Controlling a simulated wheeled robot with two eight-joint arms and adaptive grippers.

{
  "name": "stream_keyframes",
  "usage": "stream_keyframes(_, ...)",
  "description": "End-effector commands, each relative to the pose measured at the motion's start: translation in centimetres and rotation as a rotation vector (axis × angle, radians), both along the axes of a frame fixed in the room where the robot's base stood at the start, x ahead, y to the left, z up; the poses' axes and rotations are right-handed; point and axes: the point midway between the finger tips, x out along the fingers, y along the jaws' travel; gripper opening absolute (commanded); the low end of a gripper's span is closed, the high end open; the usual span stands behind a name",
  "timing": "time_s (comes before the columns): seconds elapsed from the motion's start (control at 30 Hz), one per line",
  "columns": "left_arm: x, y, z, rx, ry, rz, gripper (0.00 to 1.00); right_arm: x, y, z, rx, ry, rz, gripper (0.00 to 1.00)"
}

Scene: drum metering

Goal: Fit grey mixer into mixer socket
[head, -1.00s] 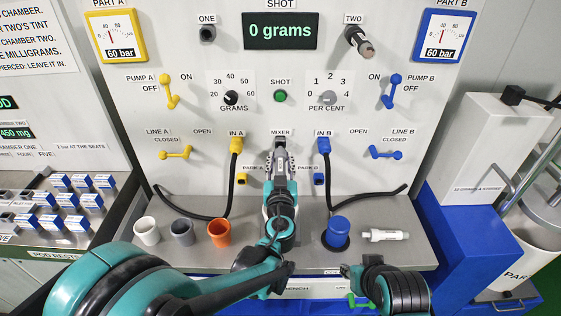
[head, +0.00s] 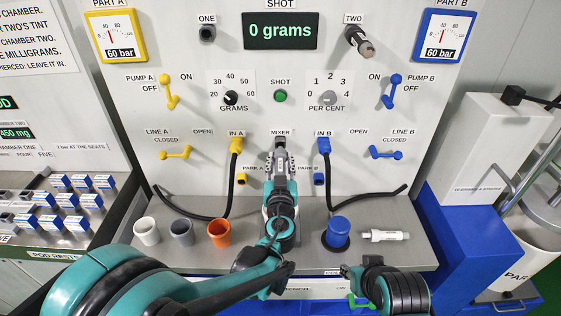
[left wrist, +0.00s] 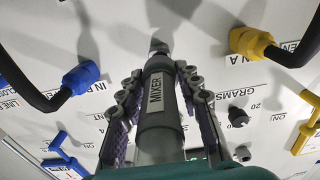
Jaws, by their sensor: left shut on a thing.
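The grey mixer (left wrist: 157,105) is a dark grey cylinder with a white MIXER label. My left gripper (head: 280,164) is shut on it in front of the panel, below the MIXER sign. In the left wrist view the fingers (left wrist: 158,100) lie on both sides of the mixer. The mixer's far end points at the mixer socket (left wrist: 159,46), a grey fitting on the panel. The end overlaps the socket in the picture, and I cannot tell whether it is seated. My right gripper (head: 358,290) is low at the bottom of the head view, its jaws unclear.
Hoses in yellow IN A (head: 236,144) and blue IN B (head: 323,145) flank the mixer. White, grey and orange cups (head: 219,233) stand left on the bench. A blue cylinder (head: 338,232) and a white tube (head: 384,235) are on the right.

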Motion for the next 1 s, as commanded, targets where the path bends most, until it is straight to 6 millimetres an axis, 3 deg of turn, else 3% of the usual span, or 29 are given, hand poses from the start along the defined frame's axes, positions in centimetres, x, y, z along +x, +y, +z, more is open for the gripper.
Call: stream_keyframes(1.0,1.7,0.0,0.0,0.0,0.0,0.0,0.0,0.0,0.0,-0.2,0.0,0.0,0.0,0.3)
